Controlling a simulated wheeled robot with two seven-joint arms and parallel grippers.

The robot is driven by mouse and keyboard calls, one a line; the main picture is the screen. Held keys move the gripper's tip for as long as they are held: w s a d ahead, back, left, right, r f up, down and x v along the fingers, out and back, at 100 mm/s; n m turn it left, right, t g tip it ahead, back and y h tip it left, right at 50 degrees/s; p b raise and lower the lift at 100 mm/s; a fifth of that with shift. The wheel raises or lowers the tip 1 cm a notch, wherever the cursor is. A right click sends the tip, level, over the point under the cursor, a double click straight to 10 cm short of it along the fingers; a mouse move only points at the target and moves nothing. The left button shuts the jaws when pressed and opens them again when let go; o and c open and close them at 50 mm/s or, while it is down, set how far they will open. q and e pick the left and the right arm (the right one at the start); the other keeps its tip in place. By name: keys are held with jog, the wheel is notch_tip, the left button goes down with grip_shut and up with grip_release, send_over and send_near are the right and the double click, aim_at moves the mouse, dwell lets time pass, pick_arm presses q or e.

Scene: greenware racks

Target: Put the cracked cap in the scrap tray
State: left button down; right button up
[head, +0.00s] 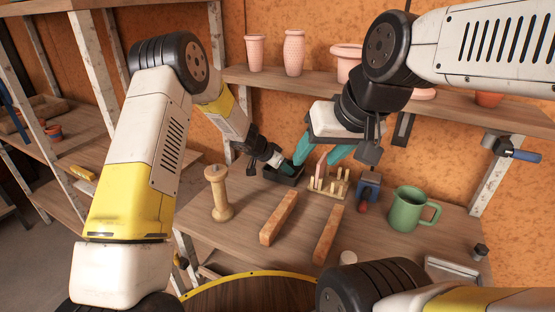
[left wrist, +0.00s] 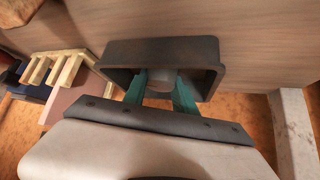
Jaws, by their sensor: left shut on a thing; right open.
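The scrap tray looks to be the small dark open box (head: 270,175) on the bench in the head view. It also shows in the left wrist view (left wrist: 120,50). My left gripper (head: 287,167) has its teal fingers reaching into the tray's opening. It is shut on a small grey-brown piece (left wrist: 160,86), likely the cap, seen between the fingertips within the tray's walls. Its crack cannot be made out, and whether it touches the tray floor cannot be told. My right gripper (head: 322,152) is open and empty above the bench, right of the tray.
A wooden peg rack (head: 328,190) stands right of the tray, near a blue object (head: 370,184) and a green mug (head: 408,210). A wooden spindle (head: 218,195) and two wooden bars (head: 278,218) are in front. Pink pots (head: 294,53) line the shelf behind.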

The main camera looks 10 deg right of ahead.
pick_arm(q)
jog(key=c, duration=1)
grip_release()
jog(key=shift+f, duration=0.1)
